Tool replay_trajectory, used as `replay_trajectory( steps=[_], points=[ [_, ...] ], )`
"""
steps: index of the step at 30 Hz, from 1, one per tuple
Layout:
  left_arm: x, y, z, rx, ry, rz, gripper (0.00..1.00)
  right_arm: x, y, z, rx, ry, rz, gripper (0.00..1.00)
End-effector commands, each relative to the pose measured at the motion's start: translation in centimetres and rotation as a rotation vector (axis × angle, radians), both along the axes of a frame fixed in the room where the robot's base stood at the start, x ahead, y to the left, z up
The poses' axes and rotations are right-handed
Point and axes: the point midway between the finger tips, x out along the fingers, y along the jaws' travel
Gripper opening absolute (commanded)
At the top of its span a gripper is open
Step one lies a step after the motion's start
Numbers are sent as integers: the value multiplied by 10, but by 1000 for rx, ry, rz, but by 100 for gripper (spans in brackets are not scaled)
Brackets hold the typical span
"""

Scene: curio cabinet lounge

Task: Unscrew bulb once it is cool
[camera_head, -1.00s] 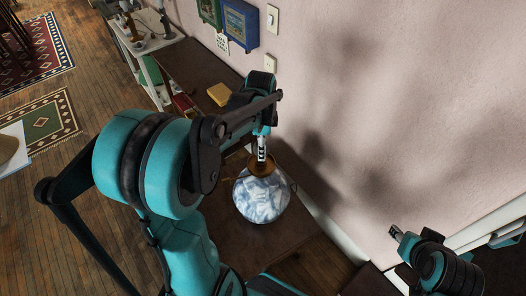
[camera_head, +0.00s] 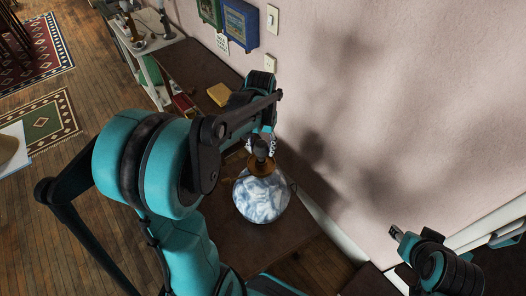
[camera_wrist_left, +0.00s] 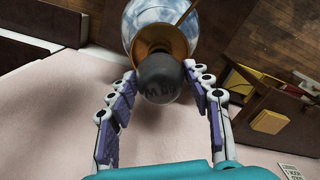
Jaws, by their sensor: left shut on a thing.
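The lamp (camera_head: 261,199) has a round, blue-and-white marbled body and a brass collar (camera_head: 262,167). It stands upright on a dark wooden tabletop (camera_head: 240,246). My left gripper (camera_head: 262,141) is at the bulb. In the left wrist view its fingers (camera_wrist_left: 163,84) lie on both sides of the bulb, shut on it. The threads are hidden. My right gripper (camera_head: 396,233) is far from the lamp, low at the right; its jaws are too small to read.
A yellow block (camera_head: 220,95) lies on the dark cabinet top behind the lamp, near red books (camera_head: 184,103). The pale wall (camera_head: 400,100) runs close along the right side of the lamp. Framed pictures (camera_head: 240,25) and switches (camera_head: 272,18) are on it.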

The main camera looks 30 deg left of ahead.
Motion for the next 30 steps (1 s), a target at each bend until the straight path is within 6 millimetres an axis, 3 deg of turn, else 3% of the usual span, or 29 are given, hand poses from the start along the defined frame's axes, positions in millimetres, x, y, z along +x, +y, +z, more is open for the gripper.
replay_trajectory(
  steps=[21, 25, 30],
  points=[
    [-2, -1, 0, 0, 4, 1211, 0, 0, 0, 0, 0, 0, 0, 40],
    [-2, -1, 0, 0, 4, 1375, 0, 0, 0, 0, 0, 0, 0, 40],
    [-2, -1, 0, 0, 4, 1437, 0, 0, 0, 0, 0, 0, 0, 40]
  ],
)
